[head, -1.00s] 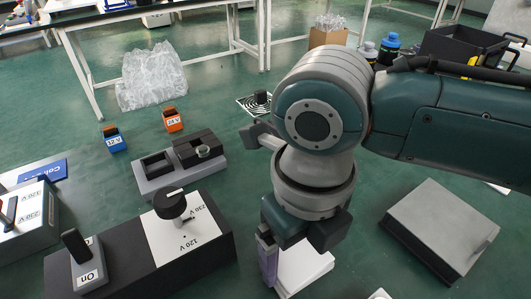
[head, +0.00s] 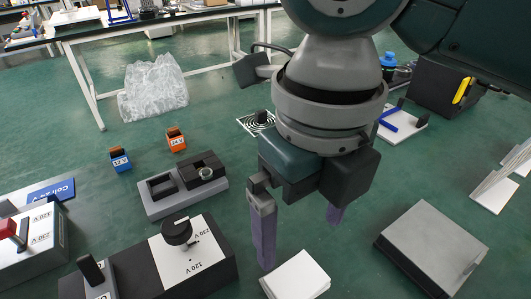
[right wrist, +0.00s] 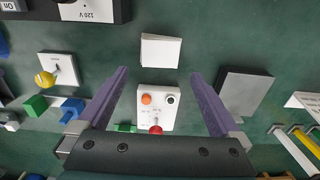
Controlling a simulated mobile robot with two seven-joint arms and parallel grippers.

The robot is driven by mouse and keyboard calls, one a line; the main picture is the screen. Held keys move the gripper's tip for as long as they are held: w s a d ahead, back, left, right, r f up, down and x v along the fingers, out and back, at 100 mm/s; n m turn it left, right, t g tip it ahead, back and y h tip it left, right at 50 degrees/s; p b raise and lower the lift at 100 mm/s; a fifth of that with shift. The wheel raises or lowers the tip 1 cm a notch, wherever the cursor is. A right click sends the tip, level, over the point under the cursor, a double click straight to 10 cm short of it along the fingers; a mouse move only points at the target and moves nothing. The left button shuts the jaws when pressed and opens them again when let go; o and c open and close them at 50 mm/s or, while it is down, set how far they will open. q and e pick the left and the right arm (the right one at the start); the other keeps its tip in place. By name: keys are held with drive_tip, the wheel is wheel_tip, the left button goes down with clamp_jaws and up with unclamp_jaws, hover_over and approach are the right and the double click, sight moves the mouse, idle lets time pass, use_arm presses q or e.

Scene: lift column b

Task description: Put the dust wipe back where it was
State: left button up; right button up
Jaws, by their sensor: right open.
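A white, flat, square piece that looks like the dust wipe (head: 297,277) lies at the bottom middle of the head view. It also shows in the right wrist view as a white square (right wrist: 160,51) with a fold or edge line. My right gripper (head: 300,240) is open, with its two purple fingers apart and nothing between them. In the right wrist view the gripper (right wrist: 160,72) points toward the white square, which lies just beyond the fingertips, apparently untouched. My left gripper is not in view.
A grey box (head: 430,245) lies right of the white square. A black-and-white voltage switch unit (head: 188,250) stands to its left. A white panel with orange and red buttons (right wrist: 155,105) shows between the fingers in the wrist view.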

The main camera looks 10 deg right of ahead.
drive_tip(key=s+a+f+m+t+y, duration=0.15)
drive_tip(key=s+a+m+y, duration=0.35)
drive_tip(key=m, duration=1.2)
drive_tip(key=s+d+m+h, duration=0.1)
drive_tip(key=s+d+m, duration=0.1)
drive_tip(key=d+m, duration=0.3)
drive_tip(key=s+d+m+t+h, duration=0.1)
drive_tip(key=s+d+m+h, duration=0.1)
drive_tip(key=m, duration=0.7)
drive_tip(key=s+d+f+m+t+h, duration=0.1)
drive_tip(key=s+d+m, duration=0.2)
drive_tip(key=d+m, duration=0.4)
drive_tip(key=shift+s+d+f+h, duration=0.1)
drive_tip(key=shift+s+d+h, duration=0.05)
drive_tip(key=shift+d+h, duration=0.2)
drive_tip(key=shift+a, duration=0.1)
wheel_tip(320, 180, up, 54)
drive_tip(key=p, duration=5.4)
